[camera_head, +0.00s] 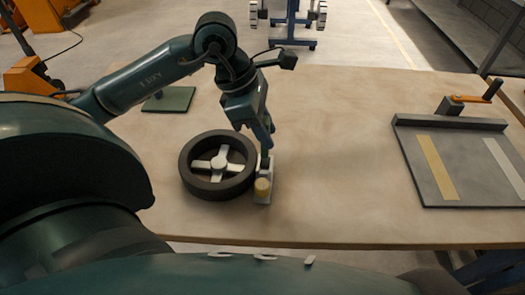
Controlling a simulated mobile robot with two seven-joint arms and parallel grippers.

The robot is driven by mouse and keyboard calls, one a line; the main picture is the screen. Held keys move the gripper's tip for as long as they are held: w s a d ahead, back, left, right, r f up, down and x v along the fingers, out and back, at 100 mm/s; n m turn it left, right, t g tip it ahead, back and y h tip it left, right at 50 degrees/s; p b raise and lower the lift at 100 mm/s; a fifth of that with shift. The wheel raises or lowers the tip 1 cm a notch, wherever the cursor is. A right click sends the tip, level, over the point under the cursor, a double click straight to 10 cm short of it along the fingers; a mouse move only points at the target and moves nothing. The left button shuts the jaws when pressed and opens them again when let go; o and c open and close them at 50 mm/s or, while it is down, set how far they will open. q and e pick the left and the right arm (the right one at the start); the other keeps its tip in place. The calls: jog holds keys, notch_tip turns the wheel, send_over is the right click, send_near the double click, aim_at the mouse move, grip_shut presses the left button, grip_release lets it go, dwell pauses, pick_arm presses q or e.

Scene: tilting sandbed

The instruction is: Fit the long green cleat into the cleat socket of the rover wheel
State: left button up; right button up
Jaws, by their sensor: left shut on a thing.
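The rover wheel (187,172) lies flat on the table, a dark ring with a pale four-armed hub. My left gripper (267,160) points down close to the wheel's right rim. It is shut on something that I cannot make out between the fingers. I cannot pick out the long green cleat or the cleat socket. My right gripper is not in view.
The table (335,170) is clear between wheel and tray.

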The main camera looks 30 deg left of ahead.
aim_at(265, 151)
pick_arm(q)
jog(key=shift+f, duration=3.4)
jog(key=o, duration=1)
jog(key=shift+b, duration=0.3)
jog(key=shift+c, duration=0.2)
jog(key=shift+r+p, duration=0.3)
jog(key=v, duration=1.1)
jog(key=shift+a+r, duration=0.2)
jog(key=shift+r, duration=0.15)
jog(key=shift+s, duration=0.15)
